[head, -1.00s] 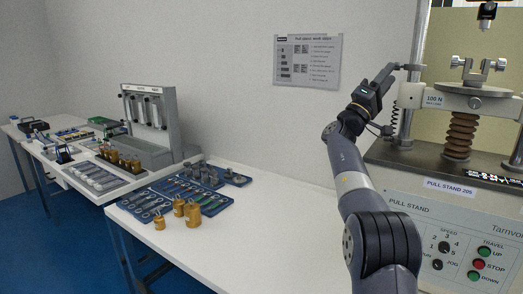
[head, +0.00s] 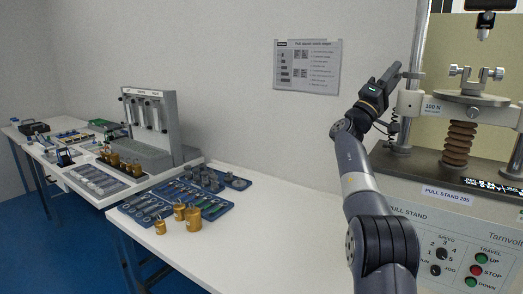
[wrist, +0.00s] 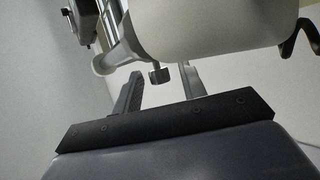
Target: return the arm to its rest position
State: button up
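My arm (head: 362,165) rises from the lower right of the head view and bends up at its wrist, in front of the white wall and the left side of the pull stand (head: 430,215). My gripper (head: 394,70) points up and right, beside the stand's left column; whether it touches the column cannot be told. In the wrist view my gripper (wrist: 160,70) shows two fingers standing apart, with nothing held between them. A small knob-like part appears behind the gap, and pale, blurred machine parts fill the top of that view.
A white table (head: 270,235) holds brass weights (head: 193,219) and blue trays (head: 215,208). A second table at the left carries a grey tester (head: 165,120). A poster (head: 307,67) hangs on the wall. The front of the white table is bare.

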jog(key=shift+p+x, duration=0.4)
jog(key=shift+x, duration=0.5)
jog(key=shift+a+f+n, duration=0.1)
jog(key=shift+a+n, duration=0.1)
jog(key=shift+n, duration=0.1)
jog(key=shift+s+a+n+t+y+p, duration=0.1)
jog(key=shift+s+n+t+y+p, duration=0.1)
jog(key=shift+n+t+y+p, duration=0.35)
jog(key=n+y+p, duration=0.2)
jog(key=y+p, duration=0.2)
jog(key=p, duration=0.1)
jog(key=shift+w+n+p, duration=0.1)
jog(key=shift+n+p, duration=0.25)
jog(key=shift+p, duration=0.05)
jog(key=n+g+y+p, duration=0.1)
jog(key=n+y+p, duration=0.1)
jog(key=p, duration=1.2)
jog(key=shift+y, duration=0.75)
jog(key=shift+g+y+p, duration=0.25)
jog(key=shift+y+p, duration=0.05)
jog(key=shift+p, duration=0.85)
jog(key=shift+f, duration=0.25)
